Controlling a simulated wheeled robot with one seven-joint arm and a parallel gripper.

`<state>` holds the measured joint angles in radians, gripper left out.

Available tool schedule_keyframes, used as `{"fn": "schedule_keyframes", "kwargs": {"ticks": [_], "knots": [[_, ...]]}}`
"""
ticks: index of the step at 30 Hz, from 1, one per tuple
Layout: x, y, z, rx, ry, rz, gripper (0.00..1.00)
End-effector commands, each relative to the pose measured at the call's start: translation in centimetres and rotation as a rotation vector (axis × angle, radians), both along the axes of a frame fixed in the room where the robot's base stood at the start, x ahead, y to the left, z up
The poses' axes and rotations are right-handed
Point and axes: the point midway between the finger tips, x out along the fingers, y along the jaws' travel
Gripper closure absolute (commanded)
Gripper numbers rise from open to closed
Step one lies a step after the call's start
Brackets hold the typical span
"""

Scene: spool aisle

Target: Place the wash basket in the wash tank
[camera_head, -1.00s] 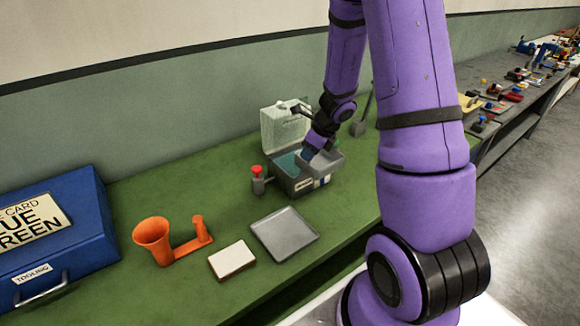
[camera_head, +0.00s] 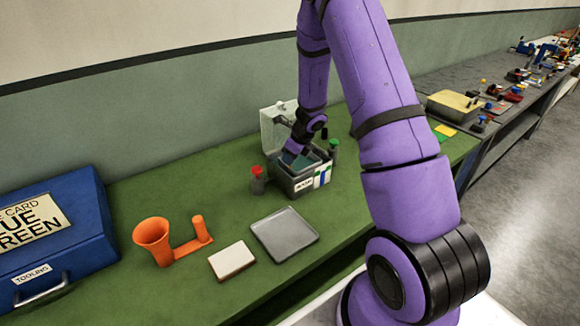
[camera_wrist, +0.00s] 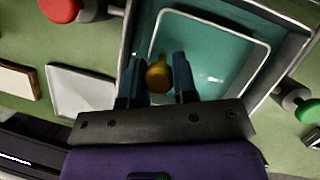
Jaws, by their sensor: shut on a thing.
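The wash tank (camera_head: 305,185) is a grey box with a label on its front and a pale raised lid (camera_head: 272,132) at its back. My gripper (camera_head: 292,158) reaches down into the tank's opening. In the wrist view, my gripper (camera_wrist: 156,82) has its blue fingers shut on a yellow-brown knob (camera_wrist: 159,74) of the wash basket. The basket's pale rounded rim (camera_wrist: 268,55) lies inside the outline of the tank walls (camera_wrist: 296,50), around a teal area. I cannot tell whether the basket rests on the tank floor. My arm hides part of it in the head view.
A red-topped post (camera_head: 257,180) stands left of the tank and a green-topped one (camera_head: 334,148) right of it. A grey tray (camera_head: 284,234), a white block (camera_head: 231,260), an orange funnel stand (camera_head: 155,238) and a blue toolbox (camera_head: 50,245) are on the green bench.

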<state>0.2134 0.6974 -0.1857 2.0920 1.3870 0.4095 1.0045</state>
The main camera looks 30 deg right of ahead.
Motion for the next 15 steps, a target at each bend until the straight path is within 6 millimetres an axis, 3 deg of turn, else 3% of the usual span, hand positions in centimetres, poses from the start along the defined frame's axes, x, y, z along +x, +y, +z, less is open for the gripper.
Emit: {"fn": "schedule_keyframes", "kwargs": {"ticks": [9, 15], "knots": [[0.1, 0.0, -4.0, 0.000, 0.001, 0.000, 1.00], [0.4, 0.0, -4.4, -0.001, 0.000, 0.000, 1.00]]}}
